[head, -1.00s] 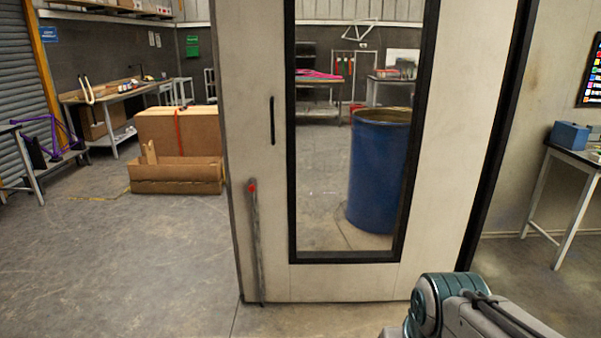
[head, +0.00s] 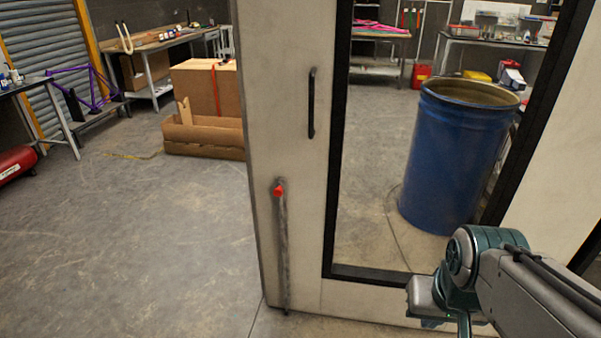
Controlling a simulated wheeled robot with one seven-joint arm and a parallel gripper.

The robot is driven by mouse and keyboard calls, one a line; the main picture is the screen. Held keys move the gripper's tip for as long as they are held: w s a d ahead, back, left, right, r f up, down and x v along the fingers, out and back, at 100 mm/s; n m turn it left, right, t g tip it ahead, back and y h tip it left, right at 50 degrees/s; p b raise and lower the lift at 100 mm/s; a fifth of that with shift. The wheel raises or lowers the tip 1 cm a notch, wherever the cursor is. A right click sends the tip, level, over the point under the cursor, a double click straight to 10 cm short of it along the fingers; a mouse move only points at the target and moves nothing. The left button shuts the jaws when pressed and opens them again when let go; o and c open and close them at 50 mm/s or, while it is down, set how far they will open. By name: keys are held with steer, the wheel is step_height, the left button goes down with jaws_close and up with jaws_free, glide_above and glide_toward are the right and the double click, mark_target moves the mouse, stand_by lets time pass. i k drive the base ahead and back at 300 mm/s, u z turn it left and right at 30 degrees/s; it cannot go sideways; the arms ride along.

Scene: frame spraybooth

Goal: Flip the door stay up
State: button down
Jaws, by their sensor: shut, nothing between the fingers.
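The door stay (head: 283,245) is a thin grey bar with a red end (head: 279,190) at its top. It stands nearly upright along the lower left edge of the pale door (head: 292,110), below the black handle (head: 312,103). Its lower end is at or near the floor; I cannot tell if it touches. My arm shows at the lower right, in front of the door and well to the right of the stay. I cannot make out my gripper's fingers, and nothing of mine touches the stay.
The door has a black-framed window (head: 336,200), with a blue drum (head: 455,155) seen through it. Left of the door is open concrete floor (head: 150,250). Cardboard boxes (head: 205,95) and a workbench (head: 160,45) stand farther back. A red tank (head: 15,165) is at the left edge.

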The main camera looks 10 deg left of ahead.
mark_target(278, 193)
steer(key=u, duration=0.05)
steer(key=i, duration=0.85)
steer(key=u, duration=0.05)
